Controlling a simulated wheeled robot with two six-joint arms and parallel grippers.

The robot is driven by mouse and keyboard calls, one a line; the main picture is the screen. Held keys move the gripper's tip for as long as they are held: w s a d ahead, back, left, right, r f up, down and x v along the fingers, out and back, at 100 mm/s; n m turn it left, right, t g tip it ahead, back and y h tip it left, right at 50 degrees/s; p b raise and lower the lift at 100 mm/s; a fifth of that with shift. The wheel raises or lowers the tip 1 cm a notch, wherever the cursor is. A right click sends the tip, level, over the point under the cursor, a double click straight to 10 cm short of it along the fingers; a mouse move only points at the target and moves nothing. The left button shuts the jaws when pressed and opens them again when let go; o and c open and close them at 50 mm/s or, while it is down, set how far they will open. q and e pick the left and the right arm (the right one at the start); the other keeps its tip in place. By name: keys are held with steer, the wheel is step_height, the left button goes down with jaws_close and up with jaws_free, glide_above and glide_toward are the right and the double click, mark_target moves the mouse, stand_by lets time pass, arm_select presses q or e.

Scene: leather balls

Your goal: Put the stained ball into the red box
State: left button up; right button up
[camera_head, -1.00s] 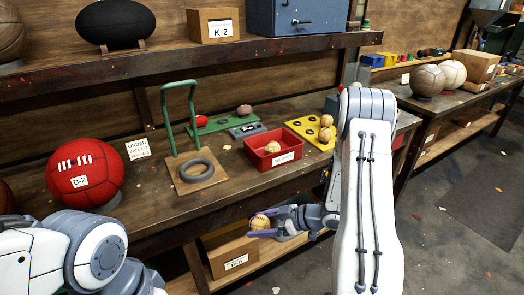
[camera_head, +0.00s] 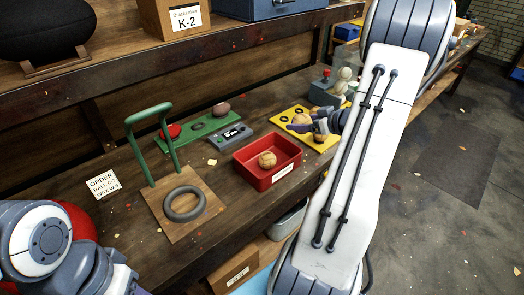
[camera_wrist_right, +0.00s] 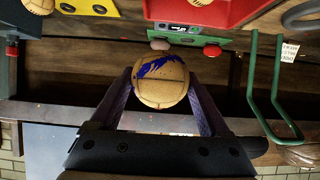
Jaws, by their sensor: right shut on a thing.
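The stained ball (camera_wrist_right: 160,80) is tan with a blue-purple stain. In the right wrist view it sits between the two fingers of my right gripper (camera_wrist_right: 158,98), which is shut on it. In the head view my right gripper (camera_head: 306,125) is over the yellow board (camera_head: 328,140), to the right of the red box, with a tan ball (camera_head: 302,119) at its fingers. The red box (camera_head: 280,180) stands open on the bench with one tan ball (camera_head: 267,159) inside. It also shows at the top of the right wrist view (camera_wrist_right: 205,14). My left gripper is out of view.
A wooden base (camera_head: 205,213) with a grey ring and green hoop (camera_head: 168,140) stands left of the box. A green board (camera_head: 198,125) and grey device (camera_head: 230,137) lie behind it. A shelf (camera_head: 200,60) runs above. An order card (camera_head: 103,184) is at left.

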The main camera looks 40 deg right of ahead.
steer(key=w+a+f, duration=0.6)
steer(key=w, duration=0.1)
steer(key=shift+w+a+f, duration=0.2)
steer(key=shift+w+a, duration=0.1)
steer(key=shift+a, duration=0.1)
steer(key=shift+f, duration=2)
steer(key=shift+f, duration=0.1)
